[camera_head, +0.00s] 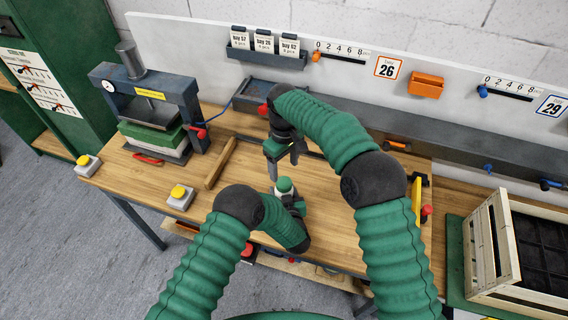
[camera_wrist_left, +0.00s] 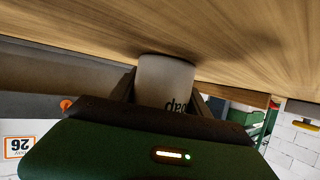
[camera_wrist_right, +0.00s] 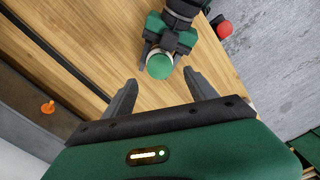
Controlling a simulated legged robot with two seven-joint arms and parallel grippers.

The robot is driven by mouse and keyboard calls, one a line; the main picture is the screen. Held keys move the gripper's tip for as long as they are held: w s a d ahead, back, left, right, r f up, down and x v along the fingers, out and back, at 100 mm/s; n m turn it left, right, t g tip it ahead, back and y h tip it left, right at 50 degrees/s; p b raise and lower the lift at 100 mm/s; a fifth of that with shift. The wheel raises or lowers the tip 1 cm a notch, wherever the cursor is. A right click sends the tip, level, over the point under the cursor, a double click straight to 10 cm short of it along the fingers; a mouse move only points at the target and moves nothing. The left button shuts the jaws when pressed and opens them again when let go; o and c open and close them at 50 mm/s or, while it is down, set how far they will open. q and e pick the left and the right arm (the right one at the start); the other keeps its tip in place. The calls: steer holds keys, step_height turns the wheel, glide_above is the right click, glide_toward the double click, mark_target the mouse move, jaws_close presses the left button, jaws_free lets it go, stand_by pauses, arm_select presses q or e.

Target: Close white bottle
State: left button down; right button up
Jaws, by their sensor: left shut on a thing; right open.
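The white bottle (camera_wrist_left: 165,82) carries dark "soap" lettering and stands on the wooden bench. In the head view the bottle shows with a green cap (camera_head: 284,184) on top. My left gripper (camera_head: 291,204) is shut on the bottle body, one finger on each side in the left wrist view (camera_wrist_left: 160,100). My right gripper (camera_head: 283,163) is open and empty, pointing down close above and behind the cap. In the right wrist view the cap (camera_wrist_right: 160,66) lies ahead of the open fingers (camera_wrist_right: 160,90), apart from them. I cannot tell how tightly the cap sits.
A press (camera_head: 150,105) stands at the back left, with yellow-button boxes (camera_head: 181,197) near the front edge. A wooden bar (camera_head: 221,163) lies left of the bottle. A slatted crate (camera_head: 505,250) stands at the far right. The bench between bar and bottle is clear.

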mark_target(284, 181)
steer(key=shift+w+r+n, duration=0.15)
steer(key=shift+r+n, duration=0.2)
steer(key=shift+n, duration=0.15)
steer(key=shift+f, duration=0.1)
step_height(284, 181, down, 8)
steer(key=shift+r, duration=0.1)
steer(key=shift+c, duration=0.5)
jaws_close()
steer(key=shift+o, duration=1.2)
jaws_free()
